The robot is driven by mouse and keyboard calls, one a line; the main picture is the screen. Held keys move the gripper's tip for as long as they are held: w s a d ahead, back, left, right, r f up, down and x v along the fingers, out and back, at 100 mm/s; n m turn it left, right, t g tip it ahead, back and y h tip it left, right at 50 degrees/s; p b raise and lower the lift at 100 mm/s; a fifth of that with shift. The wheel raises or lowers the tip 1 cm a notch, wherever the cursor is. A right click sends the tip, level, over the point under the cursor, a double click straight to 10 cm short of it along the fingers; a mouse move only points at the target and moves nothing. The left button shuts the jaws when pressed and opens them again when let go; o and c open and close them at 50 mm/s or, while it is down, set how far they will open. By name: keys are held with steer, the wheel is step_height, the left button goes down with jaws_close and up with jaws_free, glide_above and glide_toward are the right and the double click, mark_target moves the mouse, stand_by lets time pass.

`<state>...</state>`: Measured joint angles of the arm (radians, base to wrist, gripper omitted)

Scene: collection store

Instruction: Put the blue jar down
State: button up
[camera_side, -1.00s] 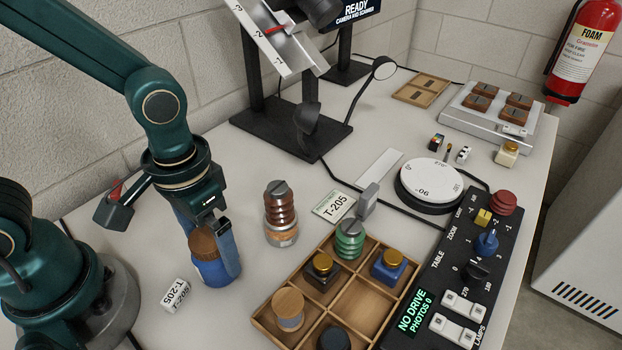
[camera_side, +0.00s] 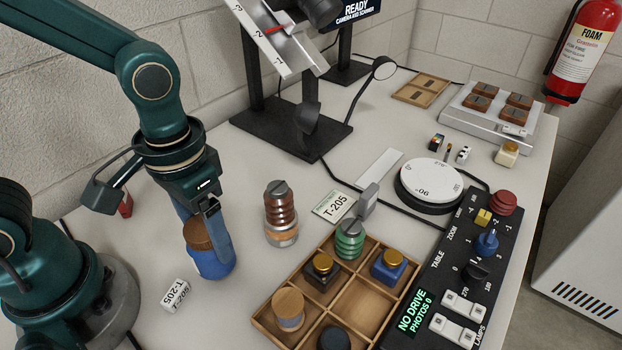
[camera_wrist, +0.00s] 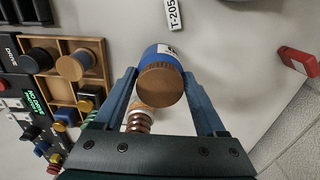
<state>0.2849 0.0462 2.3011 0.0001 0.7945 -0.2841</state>
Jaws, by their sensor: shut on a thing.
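The blue jar (camera_side: 212,264) with its brown lid (camera_side: 196,234) is between the fingers of my gripper (camera_side: 210,245) in the side view, left of the wooden tray. My gripper is shut on it. It looks upright or nearly so; whether its base touches the table I cannot tell. In the wrist view the blue jar (camera_wrist: 160,52) shows lid towards the camera, with a finger on each side of it, and part of a pale label on its side.
A red object (camera_wrist: 298,61) lies on the table to the right in the wrist view.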

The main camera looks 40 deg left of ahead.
steer(key=shift+w+a+r, duration=0.1)
steer(key=shift+a+r, duration=0.15)
steer(key=shift+r, duration=0.35)
steer(key=shift+a+r, duration=0.2)
steer(key=shift+r, duration=0.35)
steer(key=w+a+r, duration=0.3)
steer(key=a+r, duration=0.6)
steer(key=a, duration=0.2)
steer(key=w+d+r+m, duration=0.2)
steer(key=w+d+m, duration=0.3)
steer(key=w+d, duration=0.45)
steer(key=shift+s+d+f+m, duration=0.7)
steer(key=shift+d+f, duration=1.8)
steer(key=shift+d, duration=1.25)
steer(key=shift+s+d+f+m, duration=0.75)
steer(key=shift+d+f, duration=1.75)
steer(key=shift+d, duration=1.25)
steer(key=shift+s+d+f+m, duration=0.55)
steer(key=shift+s+d+f, duration=0.3)
steer(key=shift+d+f, duration=2.3)
steer(key=shift+d+r, duration=0.55)
steer(key=shift+d, duration=0.05)
